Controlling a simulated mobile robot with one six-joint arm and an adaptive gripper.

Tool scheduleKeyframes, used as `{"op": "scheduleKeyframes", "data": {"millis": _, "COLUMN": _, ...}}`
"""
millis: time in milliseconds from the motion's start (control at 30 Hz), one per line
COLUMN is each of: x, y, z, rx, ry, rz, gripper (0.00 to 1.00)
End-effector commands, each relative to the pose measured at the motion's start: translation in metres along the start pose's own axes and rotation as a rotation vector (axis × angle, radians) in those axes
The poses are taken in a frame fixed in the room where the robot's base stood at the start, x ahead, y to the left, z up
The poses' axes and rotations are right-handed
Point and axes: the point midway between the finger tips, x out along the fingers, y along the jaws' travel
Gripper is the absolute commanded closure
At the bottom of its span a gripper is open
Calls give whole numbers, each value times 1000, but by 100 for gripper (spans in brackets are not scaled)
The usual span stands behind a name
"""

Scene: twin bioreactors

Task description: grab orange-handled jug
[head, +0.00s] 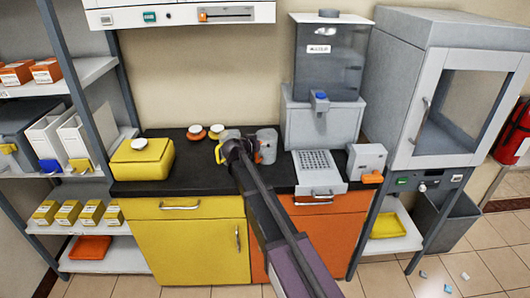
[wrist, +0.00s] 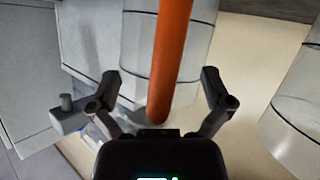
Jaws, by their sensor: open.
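The orange-handled jug (head: 267,144) is a grey vessel on the black counter, partly hidden by my arm in the head view. In the wrist view its grey body (wrist: 200,50) is close, with the orange handle (wrist: 172,60) running upright in front of it. My gripper (wrist: 162,95) is open, one finger on each side of the handle in the picture, with visible gaps. I cannot tell how deep the handle sits between the fingers. A second grey jug with a yellow handle (head: 219,153) stands to the left, partly behind my gripper in the head view.
Another grey vessel (wrist: 295,110) is at the right of the wrist view. A grey dispenser (head: 325,115) stands right of the jugs. A yellow box (head: 142,158) and two small round lidded items (head: 196,131) are to the left on the counter (head: 125,187).

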Motion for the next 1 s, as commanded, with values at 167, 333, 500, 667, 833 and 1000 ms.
{"op": "scheduleKeyframes", "data": {"millis": 167, "x": 0, "y": 0, "z": 0, "rx": 0, "ry": 0, "rz": 0, "gripper": 0}}
{"op": "scheduleKeyframes", "data": {"millis": 333, "x": 0, "y": 0, "z": 0, "rx": 0, "ry": 0, "rz": 0, "gripper": 0}}
{"op": "scheduleKeyframes", "data": {"millis": 500, "x": 0, "y": 0, "z": 0, "rx": 0, "ry": 0, "rz": 0, "gripper": 9}}
{"op": "scheduleKeyframes", "data": {"millis": 667, "x": 0, "y": 0, "z": 0, "rx": 0, "ry": 0, "rz": 0, "gripper": 56}}
{"op": "scheduleKeyframes", "data": {"millis": 833, "x": 0, "y": 0, "z": 0, "rx": 0, "ry": 0, "rz": 0, "gripper": 100}}
{"op": "scheduleKeyframes", "data": {"millis": 1000, "x": 0, "y": 0, "z": 0, "rx": -1, "ry": 0, "rz": 0, "gripper": 100}}
